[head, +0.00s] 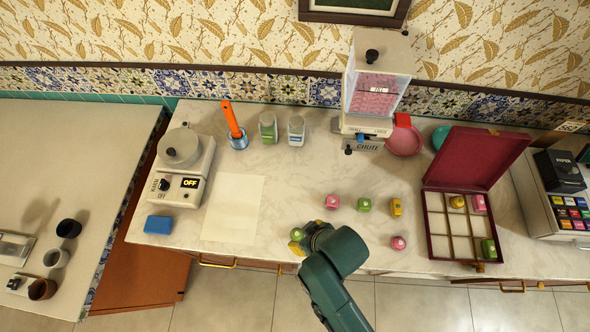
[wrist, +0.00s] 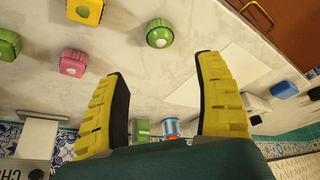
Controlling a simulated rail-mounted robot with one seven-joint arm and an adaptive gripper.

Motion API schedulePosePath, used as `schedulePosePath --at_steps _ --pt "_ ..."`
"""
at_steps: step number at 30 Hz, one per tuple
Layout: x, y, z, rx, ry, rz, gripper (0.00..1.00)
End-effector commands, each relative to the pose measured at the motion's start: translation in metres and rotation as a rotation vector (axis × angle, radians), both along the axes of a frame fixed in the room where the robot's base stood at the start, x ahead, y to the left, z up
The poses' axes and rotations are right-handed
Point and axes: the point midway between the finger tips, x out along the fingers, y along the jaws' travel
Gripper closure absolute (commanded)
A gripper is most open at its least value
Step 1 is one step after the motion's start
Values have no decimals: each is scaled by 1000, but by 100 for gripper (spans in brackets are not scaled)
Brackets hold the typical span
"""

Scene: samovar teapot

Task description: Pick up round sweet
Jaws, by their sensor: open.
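A round green sweet (head: 297,234) lies near the front edge of the counter, just left of my gripper (head: 309,238). In the wrist view the round green sweet (wrist: 159,33) has a pale top mark and lies ahead of the gap between the yellow fingers of my gripper (wrist: 160,67). The gripper is open and empty, its fingertips apart from the sweet. A pink sweet (head: 398,242), seemingly round, lies at the front right. Pink (head: 332,201), green (head: 364,204) and yellow (head: 396,207) block-shaped sweets form a row behind.
An open red compartment box (head: 431,243) at right holds a few sweets. A dispenser (head: 376,95) stands at the back. A white sheet (head: 233,209), a scale-like device (head: 182,168) and a blue block (head: 158,224) are at left. The counter around the green sweet is clear.

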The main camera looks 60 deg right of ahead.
Motion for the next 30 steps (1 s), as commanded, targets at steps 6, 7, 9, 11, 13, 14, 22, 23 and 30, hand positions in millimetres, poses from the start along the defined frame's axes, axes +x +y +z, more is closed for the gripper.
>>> schedulePosePath --at_steps 6,7,9,11,13,14,22,23,30 --pt "17 -6 -43 -1 -1 1 30" --pt "18 -6 -46 -1 -1 1 30" --pt "20 -6 -51 -1 -1 1 30" --pt "21 -6 -58 -1 -1 1 30" --pt "23 -7 -71 1 1 1 30" --pt "24 -7 -77 1 2 1 30" --pt "33 -10 -100 -1 -2 1 30" --pt "33 -10 -100 -1 -2 1 30" --pt "33 -10 -100 -1 -2 1 53"
